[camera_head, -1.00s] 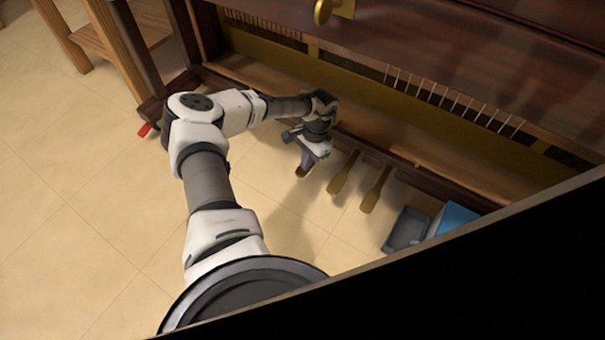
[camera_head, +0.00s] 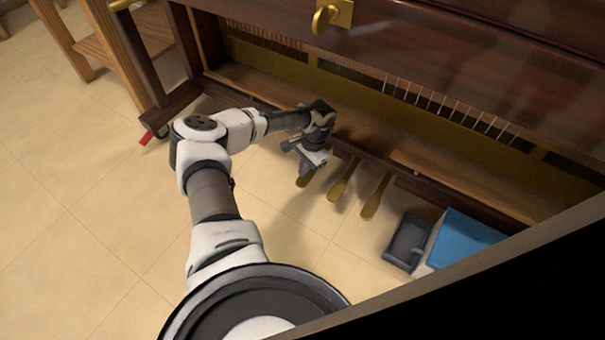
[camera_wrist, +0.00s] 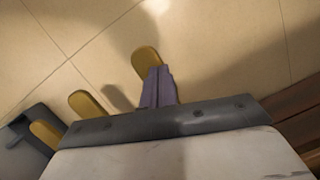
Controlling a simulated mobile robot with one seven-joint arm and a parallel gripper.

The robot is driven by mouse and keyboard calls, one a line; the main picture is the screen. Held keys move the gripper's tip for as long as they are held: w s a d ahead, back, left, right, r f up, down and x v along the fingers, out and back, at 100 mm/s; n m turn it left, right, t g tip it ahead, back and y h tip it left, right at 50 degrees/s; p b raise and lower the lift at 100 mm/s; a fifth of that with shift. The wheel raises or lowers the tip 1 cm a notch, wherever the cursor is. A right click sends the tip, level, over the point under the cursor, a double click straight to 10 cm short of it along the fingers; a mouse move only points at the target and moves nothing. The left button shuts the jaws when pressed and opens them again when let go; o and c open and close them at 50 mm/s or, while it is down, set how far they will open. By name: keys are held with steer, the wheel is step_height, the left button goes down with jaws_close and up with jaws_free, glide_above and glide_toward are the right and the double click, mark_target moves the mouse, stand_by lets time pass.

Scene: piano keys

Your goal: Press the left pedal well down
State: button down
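The left pedal (camera_head: 306,179) is a gold, rounded lever under the piano's front. Its front end shows beyond my gripper (camera_head: 306,166), and its rear is hidden by the gripper. In the wrist view the pedal's rounded tip (camera_wrist: 145,61) shows just past my purple-grey fingers (camera_wrist: 157,82). The fingers lie side by side with no gap, shut and holding nothing. They are over the pedal; whether they touch it or how far it is down, I cannot tell. The middle pedal (camera_head: 342,182) and right pedal (camera_head: 375,197) stand clear to the right.
The piano's dark wooden bottom rail (camera_head: 425,190) runs behind the pedals. A grey tray-like object (camera_head: 404,241) and a blue box (camera_head: 466,238) are on the floor to the right. A wooden stool (camera_head: 110,40) stands at the back left. The tiled floor in front is open.

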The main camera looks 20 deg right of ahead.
steer(key=f, duration=0.1)
steer(key=s+f, duration=0.1)
steer(key=f, duration=0.1)
steer(key=shift+s, duration=0.1)
steer(key=shift+w+d+r+p, duration=0.1)
steer(key=shift+w+d+r, duration=0.1)
steer(key=shift+d, duration=0.35)
steer(key=shift+w+d+r+p, duration=0.15)
steer(key=shift+d+r, duration=0.1)
steer(key=shift+d, duration=0.35)
steer(key=shift+w+d+r+p, duration=0.1)
steer(key=shift+d+r, duration=0.1)
steer(key=shift+d, duration=0.35)
steer(key=p+v, duration=0.2)
steer(key=p, duration=0.1)
steer(key=shift+s+a, duration=0.1)
steer(key=shift+a, duration=0.05)
step_height(320, 180, up, 9)
steer(key=w+p, duration=0.1)
steer(key=p, duration=0.7)
steer(key=shift+w+d, duration=0.4)
steer(key=shift+d, duration=0.05)
steer(key=shift+f, duration=0.1)
